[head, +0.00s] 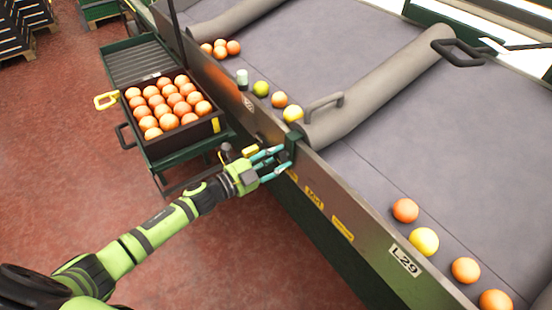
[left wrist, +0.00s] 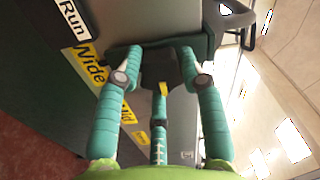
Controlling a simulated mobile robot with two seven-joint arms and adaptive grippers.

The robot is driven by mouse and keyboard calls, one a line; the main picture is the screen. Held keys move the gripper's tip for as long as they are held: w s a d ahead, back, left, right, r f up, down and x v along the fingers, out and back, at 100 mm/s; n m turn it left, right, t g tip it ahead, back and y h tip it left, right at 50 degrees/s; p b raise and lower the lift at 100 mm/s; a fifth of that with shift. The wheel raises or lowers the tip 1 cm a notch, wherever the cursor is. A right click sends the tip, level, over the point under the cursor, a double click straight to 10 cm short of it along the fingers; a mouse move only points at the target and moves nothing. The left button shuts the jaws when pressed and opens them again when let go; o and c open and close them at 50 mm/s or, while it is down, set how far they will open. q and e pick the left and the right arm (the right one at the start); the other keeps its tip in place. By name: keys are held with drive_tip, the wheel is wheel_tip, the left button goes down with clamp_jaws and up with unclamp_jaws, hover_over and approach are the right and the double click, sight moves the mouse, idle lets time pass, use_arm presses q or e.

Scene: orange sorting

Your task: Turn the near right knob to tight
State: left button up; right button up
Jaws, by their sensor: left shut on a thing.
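The black knob (left wrist: 162,68) with a yellow mark sits under a dark green bracket (head: 291,146) on the side wall of the conveyor. My left gripper (head: 279,160) has its teal fingers closed around this knob. In the left wrist view, the gripper (left wrist: 160,62) has a finger on each side of the knob and a third below it. The yellow mark points down in that view. Yellow labels run along the wall: "Wide" (left wrist: 88,63), "Mid" (head: 314,197) and another (head: 343,228) that I cannot read. My right gripper is not in view.
The grey belt carries oranges at the back and front right (head: 424,242). A grey diagonal roller bar (head: 385,88) with a handle crosses it. A crate of oranges (head: 217,125) stands on a green cart left of the wall. The red floor at lower left is clear.

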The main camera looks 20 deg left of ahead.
use_arm(q)
drive_tip(key=shift+f, duration=0.1)
drive_tip(key=o, duration=1.2)
drive_tip(key=shift+c, duration=0.2)
drive_tip(key=shift+s+a, duration=0.2)
drive_tip(key=shift+s, duration=0.05)
drive_tip(key=v, duration=1.1)
drive_tip(key=shift+s, duration=0.15)
drive_tip(key=shift+a, duration=0.15)
